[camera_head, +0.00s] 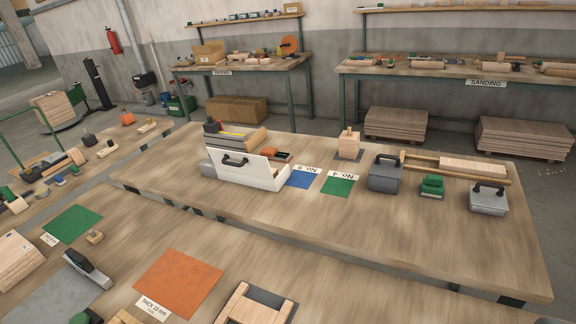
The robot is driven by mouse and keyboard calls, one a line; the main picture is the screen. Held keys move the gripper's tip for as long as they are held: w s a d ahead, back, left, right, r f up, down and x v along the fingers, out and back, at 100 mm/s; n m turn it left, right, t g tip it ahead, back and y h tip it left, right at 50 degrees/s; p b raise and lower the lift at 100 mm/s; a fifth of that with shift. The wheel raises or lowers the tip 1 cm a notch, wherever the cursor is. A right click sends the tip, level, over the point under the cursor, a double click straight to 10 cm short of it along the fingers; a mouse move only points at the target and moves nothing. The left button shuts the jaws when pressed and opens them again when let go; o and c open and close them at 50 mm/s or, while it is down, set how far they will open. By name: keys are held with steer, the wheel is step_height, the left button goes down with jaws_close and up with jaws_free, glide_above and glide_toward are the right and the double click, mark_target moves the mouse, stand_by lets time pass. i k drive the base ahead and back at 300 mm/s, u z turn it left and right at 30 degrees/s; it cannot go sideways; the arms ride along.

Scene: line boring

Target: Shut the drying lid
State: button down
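A white box (283,177) stands on the middle table, left of centre. A white panel (245,171) with a black handle (236,160) stands steeply tilted at the box's near side and looks like its raised lid. The panel hides most of the box's inside. No label marks it as the drying lid. Two grey lidded boxes with dark handles, one left (385,174) and one right (488,200), stand further right on the same table and look shut. My gripper is not in view.
Blue (302,178) and green (338,186) mats lie right of the white box, with a wooden block (349,144) behind. A grey machine-like item (228,134) stands behind the box. The table's front is clear; a narrow gap separates it from the nearer table with an orange mat (178,284).

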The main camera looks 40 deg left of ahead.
mark_target(257, 166)
steer(key=z, duration=2.1)
steer(key=k, duration=2.3)
steer(key=u, duration=2.2)
steer(key=i, duration=0.85)
steer(key=u, duration=0.15)
